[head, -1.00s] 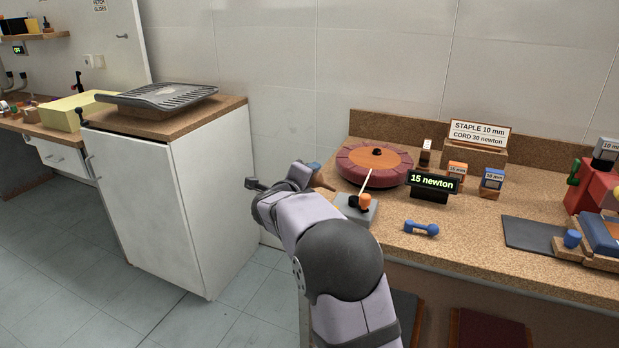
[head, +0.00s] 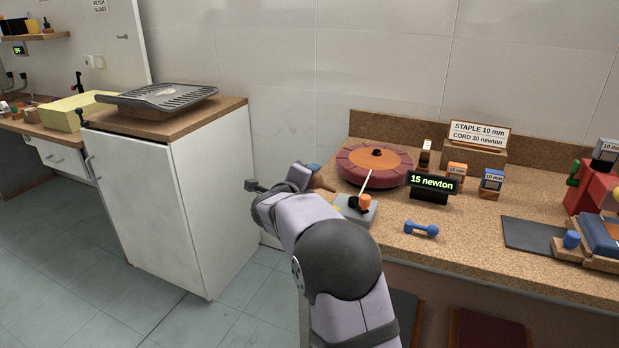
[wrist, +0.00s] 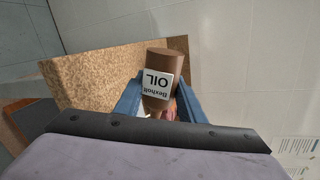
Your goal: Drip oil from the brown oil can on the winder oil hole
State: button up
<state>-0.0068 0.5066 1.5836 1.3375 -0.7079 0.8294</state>
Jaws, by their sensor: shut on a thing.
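The brown oil can (wrist: 156,62) with a white OIL label is held between the blue fingers of my gripper (wrist: 158,100) in the wrist view. It looks tilted. In the head view, my gripper (head: 314,169) is at the bench's left end, mostly hidden behind my wrist, with a little of the brown can (head: 322,183) showing. Just right of and below it is a small grey block (head: 358,217) with a pale lever and an orange knob, probably the winder. Its left part is partly covered by my arm. I cannot make out an oil hole or any drip.
A red round reel (head: 375,163) stands behind the grey block. A display (head: 432,185) reads 15 newton, beside small orange and blue boxes. A blue dumbbell-shaped piece (head: 421,229) lies in front.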

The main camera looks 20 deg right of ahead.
jog(key=shift+p, duration=0.35)
jog(key=shift+w+f+n+p, duration=0.1)
jog(key=shift+f+n+p, duration=0.15)
jog(key=shift+n+p, duration=0.35)
jog(key=shift+a+f+g+p, duration=0.1)
jog(key=shift+f+g+p, duration=0.2)
jog(key=shift+f+p, duration=0.15)
jog(key=shift+n+h+p, duration=0.3)
jog(key=shift+p, duration=0.1)
jog(key=shift+f+p, duration=0.1)
jog(key=shift+p, duration=0.25)
jog(key=shift+w+f, duration=0.1)
jog(key=shift+f, duration=0.05)
notch_tip(320, 180, up, 9)
jog(key=p, duration=0.7)
